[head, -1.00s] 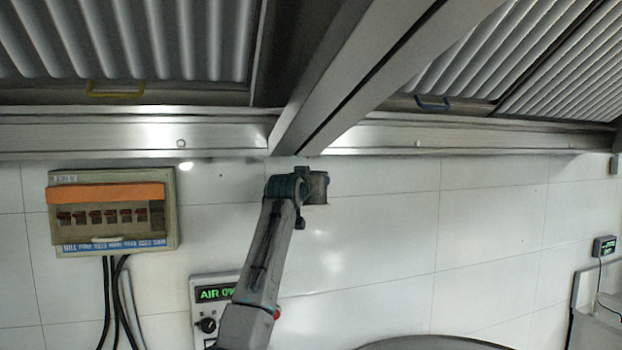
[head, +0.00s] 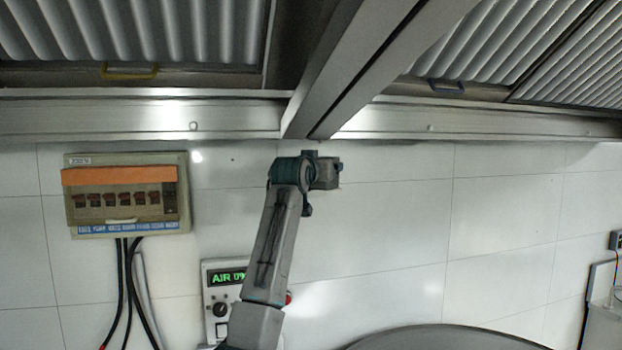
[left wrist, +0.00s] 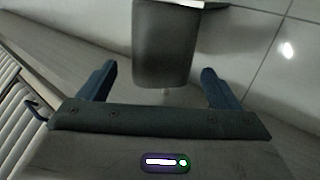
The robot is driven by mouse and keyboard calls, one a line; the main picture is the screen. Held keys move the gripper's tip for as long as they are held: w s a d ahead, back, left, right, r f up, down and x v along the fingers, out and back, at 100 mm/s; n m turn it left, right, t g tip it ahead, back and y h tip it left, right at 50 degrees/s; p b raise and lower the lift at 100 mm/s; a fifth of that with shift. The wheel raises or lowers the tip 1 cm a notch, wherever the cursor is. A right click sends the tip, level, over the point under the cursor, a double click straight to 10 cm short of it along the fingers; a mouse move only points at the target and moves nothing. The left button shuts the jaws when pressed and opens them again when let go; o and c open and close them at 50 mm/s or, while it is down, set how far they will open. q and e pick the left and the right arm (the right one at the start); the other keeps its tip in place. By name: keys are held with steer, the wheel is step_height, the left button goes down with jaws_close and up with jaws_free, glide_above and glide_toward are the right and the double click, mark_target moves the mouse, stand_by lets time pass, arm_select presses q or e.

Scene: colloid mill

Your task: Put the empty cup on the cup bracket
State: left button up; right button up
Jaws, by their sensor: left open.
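No cup and no cup bracket can be made out for sure in either view. My left gripper (left wrist: 157,69) shows in the left wrist view with its two blue-grey fingers wide apart. A dark grey rounded piece with a pale edge shows beyond and between the fingers; I cannot tell what it is or whether it is within reach. In the head view one arm of mine rises from the bottom, left of centre, in front of the tiled wall; its fingers do not show there. My right gripper is in neither view.
A steel hood (head: 210,115) with louvred filters spans the top. On the wall hang a breaker box (head: 125,195) and a control box (head: 220,305) with a green display, partly behind my arm. A round grey rim (head: 450,338) shows at the bottom.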

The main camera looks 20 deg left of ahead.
arm_select(q)
steer(key=s+b, duration=0.3)
steer(key=s, duration=0.5)
steer(key=shift+s+a+b, duration=0.15)
steer(key=shift+a+b, duration=0.05)
steer(key=shift+b, duration=0.15)
